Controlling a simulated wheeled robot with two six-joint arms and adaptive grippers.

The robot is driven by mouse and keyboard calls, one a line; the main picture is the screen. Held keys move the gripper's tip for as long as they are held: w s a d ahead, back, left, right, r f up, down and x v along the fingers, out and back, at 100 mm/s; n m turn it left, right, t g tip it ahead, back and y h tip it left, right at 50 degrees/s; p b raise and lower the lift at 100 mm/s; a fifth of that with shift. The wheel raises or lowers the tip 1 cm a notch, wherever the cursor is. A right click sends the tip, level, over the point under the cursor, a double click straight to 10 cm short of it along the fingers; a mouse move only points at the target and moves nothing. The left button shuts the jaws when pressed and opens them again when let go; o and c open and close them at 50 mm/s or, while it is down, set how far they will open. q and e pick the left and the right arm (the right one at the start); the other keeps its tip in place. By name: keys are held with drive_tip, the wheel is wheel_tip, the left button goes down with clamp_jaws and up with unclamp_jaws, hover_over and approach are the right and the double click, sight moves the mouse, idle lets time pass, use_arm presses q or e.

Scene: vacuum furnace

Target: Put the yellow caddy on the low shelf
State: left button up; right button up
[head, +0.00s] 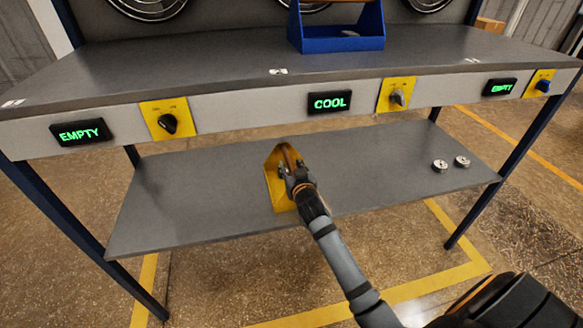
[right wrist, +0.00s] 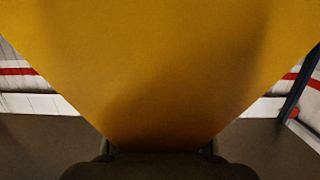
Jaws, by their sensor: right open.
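The yellow caddy (head: 279,187) stands on the low shelf (head: 215,190), left of the shelf's middle, with its pointed end panel up. Its yellow panel (right wrist: 160,60) fills most of the right wrist view. My right gripper (head: 289,168) is at the caddy, its jaws open around or beside the handle area; the arm hides part of the caddy, and I cannot tell whether the fingers touch it. My left gripper is not in view.
Two small metal discs (head: 450,163) lie at the shelf's right end. Above is the bench top (head: 200,65) with a blue caddy (head: 340,42). Its front edge carries knobs and displays reading EMPTY, COOL (head: 330,103) and EMPTY. The shelf's left part is clear.

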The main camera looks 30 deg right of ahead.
drive_tip(key=p+v, duration=0.3)
drive_tip(key=v, duration=0.9)
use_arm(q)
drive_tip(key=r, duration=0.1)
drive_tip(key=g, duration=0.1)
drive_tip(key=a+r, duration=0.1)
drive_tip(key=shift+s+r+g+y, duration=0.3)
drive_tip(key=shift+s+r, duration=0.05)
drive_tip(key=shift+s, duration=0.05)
use_arm(e)
drive_tip(key=s+a+f+n+g+y, duration=0.1)
drive_tip(key=s+a+f+g+y, duration=0.1)
drive_tip(key=s+f+g, duration=0.4)
drive_tip(key=s+a+f+n+g+y, duration=0.2)
drive_tip(key=s+f+g, duration=0.4)
drive_tip(key=s+f, duration=1)
drive_tip(key=shift+a+f, duration=0.5)
drive_tip(key=shift+a, duration=0.15)
drive_tip(key=shift+w, duration=0.1)
